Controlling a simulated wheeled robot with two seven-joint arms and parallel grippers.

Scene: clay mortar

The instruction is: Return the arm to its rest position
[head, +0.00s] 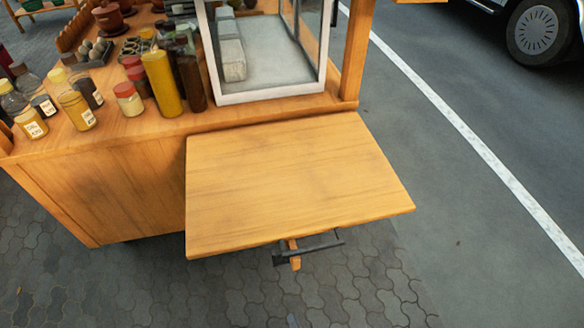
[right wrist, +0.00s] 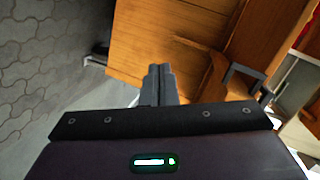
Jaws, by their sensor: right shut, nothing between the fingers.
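My right gripper (right wrist: 159,72) shows in the right wrist view with its two grey fingers together and nothing between them. It is below or beside the wooden cart, whose orange panels (right wrist: 150,30) fill the upper middle of that view. The fingers appear free of any object. In the head view only a small greyish tip shows at the bottom edge, too little to read. My left gripper is not in view.
The wooden side table (head: 290,185) is bare, with a dark bracket (head: 310,248) beneath. Bottles, including a yellow one (head: 162,82), crowd the counter beside a glass case (head: 270,98). Clay pots (head: 108,18) stand at the back left. Paving (head: 150,290) in front is clear.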

